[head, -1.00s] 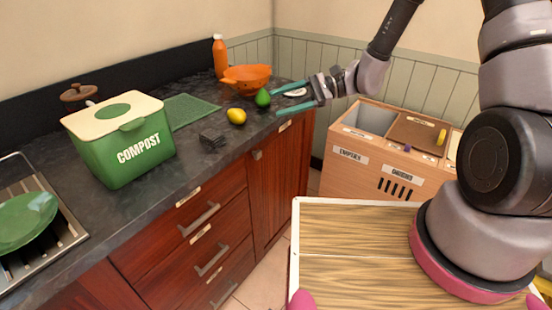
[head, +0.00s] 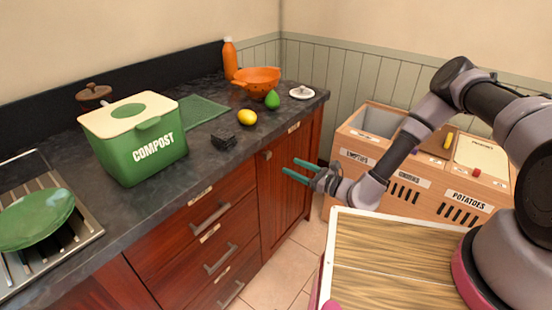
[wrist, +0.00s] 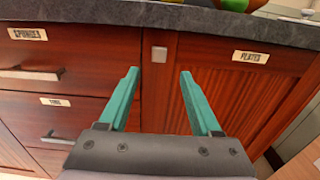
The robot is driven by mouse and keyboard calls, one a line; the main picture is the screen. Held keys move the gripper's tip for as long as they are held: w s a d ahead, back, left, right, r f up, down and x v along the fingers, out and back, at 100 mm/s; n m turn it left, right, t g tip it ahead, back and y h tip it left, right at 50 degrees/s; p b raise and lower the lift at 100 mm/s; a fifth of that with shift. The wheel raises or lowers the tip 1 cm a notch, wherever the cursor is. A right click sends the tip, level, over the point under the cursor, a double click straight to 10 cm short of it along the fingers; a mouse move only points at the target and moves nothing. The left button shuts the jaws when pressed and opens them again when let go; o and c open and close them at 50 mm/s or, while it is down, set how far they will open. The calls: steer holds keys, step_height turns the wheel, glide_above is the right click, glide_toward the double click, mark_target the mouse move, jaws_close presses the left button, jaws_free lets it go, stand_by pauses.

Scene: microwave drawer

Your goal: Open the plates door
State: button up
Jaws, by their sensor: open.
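The plates door (head: 291,180) is a dark red wooden cabinet door at the right end of the counter, and it is shut. Its label reads PLATES in the wrist view (wrist: 251,57). A small square metal knob (wrist: 159,54) sits at the door's upper left corner; the knob also shows in the head view (head: 267,155). My gripper (head: 289,167) is open and empty in front of the door. In the wrist view its two green fingers (wrist: 158,80) point at the door, with the knob between and beyond the tips, apart from them.
Drawers (head: 213,222) with bar handles stand left of the door. The dark counter (head: 165,195) above holds a compost bin (head: 140,145), a lemon (head: 247,117) and an orange colander (head: 256,82). A wooden bin unit (head: 405,185) stands right of the door.

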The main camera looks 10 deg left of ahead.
mark_target(269, 156)
steer(key=x, duration=0.9)
steer(key=shift+a, duration=0.2)
steer(key=shift+c, duration=0.3)
jaws_close()
stand_by(0.8)
